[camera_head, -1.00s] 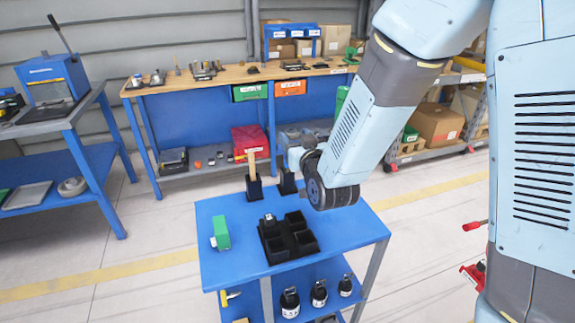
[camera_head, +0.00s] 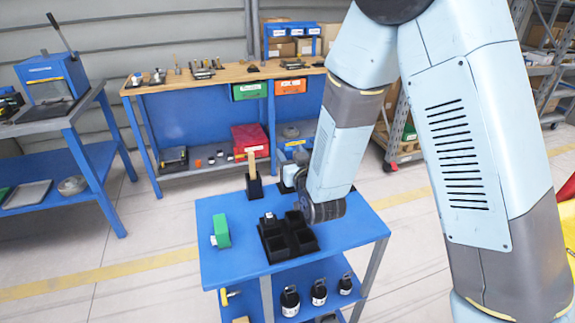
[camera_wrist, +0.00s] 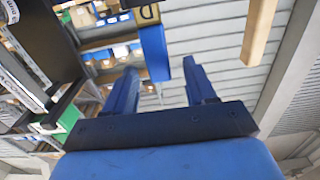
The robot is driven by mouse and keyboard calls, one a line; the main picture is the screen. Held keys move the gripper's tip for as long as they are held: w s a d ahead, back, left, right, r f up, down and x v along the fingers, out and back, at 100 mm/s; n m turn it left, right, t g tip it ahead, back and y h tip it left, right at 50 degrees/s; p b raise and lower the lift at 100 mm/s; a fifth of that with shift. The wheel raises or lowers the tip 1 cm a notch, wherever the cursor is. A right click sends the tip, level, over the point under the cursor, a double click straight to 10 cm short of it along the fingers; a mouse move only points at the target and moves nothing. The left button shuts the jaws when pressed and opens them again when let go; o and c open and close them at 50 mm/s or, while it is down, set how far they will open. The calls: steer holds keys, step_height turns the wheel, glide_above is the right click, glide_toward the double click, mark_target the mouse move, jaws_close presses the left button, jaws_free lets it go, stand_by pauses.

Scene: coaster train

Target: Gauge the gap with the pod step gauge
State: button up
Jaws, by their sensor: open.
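My gripper (camera_wrist: 162,74) shows in the wrist view as two blue fingers, spread apart with nothing clamped between them. A narrow blue piece with a yellow band lettered "D" (camera_wrist: 154,48) appears beyond and between the fingertips; I cannot tell whether it is the pod step gauge. In the head view my arm's wrist hangs over the back right of the blue cart (camera_head: 228,271) and hides the fingers. A black stand with an upright wooden piece (camera_head: 252,164) is left of the wrist; a second black stand (camera_head: 285,187) is partly hidden. I cannot make out the gap.
A black compartment tray (camera_head: 272,243) sits mid-cart and a green block (camera_head: 221,231) at its left. Black bottles (camera_head: 319,293) stand on the lower shelf. A workbench (camera_head: 190,82) stands behind. In the wrist view, a dark frame (camera_wrist: 52,50) is close at left.

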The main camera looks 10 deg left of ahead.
steer(key=shift+x, duration=2.3)
steer(key=shift+c, duration=0.3)
steer(key=shift+d, duration=0.1)
jaws_close()
